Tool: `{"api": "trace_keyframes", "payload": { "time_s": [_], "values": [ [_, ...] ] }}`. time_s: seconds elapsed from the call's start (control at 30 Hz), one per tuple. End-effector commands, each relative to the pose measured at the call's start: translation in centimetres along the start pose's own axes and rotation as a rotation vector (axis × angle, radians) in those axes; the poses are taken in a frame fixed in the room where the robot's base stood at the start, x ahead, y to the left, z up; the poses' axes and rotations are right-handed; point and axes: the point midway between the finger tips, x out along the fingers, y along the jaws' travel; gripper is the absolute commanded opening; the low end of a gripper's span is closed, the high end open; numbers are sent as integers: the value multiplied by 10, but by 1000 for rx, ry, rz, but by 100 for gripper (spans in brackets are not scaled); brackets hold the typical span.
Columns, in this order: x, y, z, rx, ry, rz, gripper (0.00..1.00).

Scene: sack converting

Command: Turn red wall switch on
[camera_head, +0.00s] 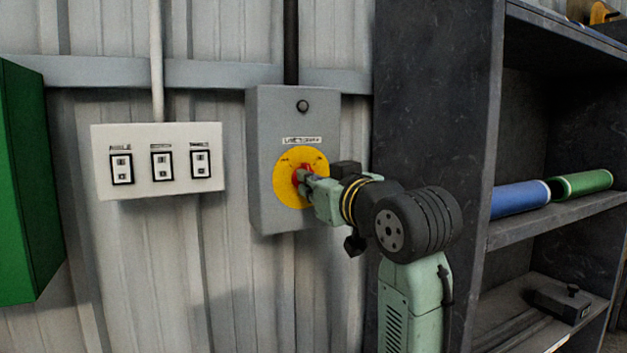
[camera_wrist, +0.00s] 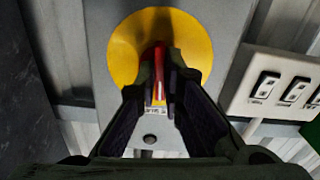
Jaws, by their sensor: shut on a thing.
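The red switch handle (camera_head: 300,176) sits at the centre of a yellow disc (camera_head: 287,189) on a grey wall box (camera_head: 264,120). My gripper (camera_head: 305,182) comes from the right and is shut on the red handle. In the wrist view the red handle (camera_wrist: 160,58) shows between the two fingers (camera_wrist: 159,85), in front of the yellow disc (camera_wrist: 125,50). The fingers hide part of the handle and disc. The label above the disc is too blurred to read.
A white panel with three rocker switches (camera_head: 180,187) is left of the grey box. A green cabinet (camera_head: 25,180) stands at the far left. A dark shelf (camera_head: 435,90) with blue (camera_head: 518,199) and green (camera_head: 580,184) rolls is on the right, close to my arm.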

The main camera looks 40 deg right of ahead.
Motion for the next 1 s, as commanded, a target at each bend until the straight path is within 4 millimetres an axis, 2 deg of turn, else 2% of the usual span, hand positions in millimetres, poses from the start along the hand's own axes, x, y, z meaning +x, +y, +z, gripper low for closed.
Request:
{"api": "trace_keyframes", "payload": {
  "time_s": [0.6,1.0],
  "values": [
    [0,-2,-2,580,0,-3,0],
    [0,-1,-2,841,2,-1,0]
  ]
}}
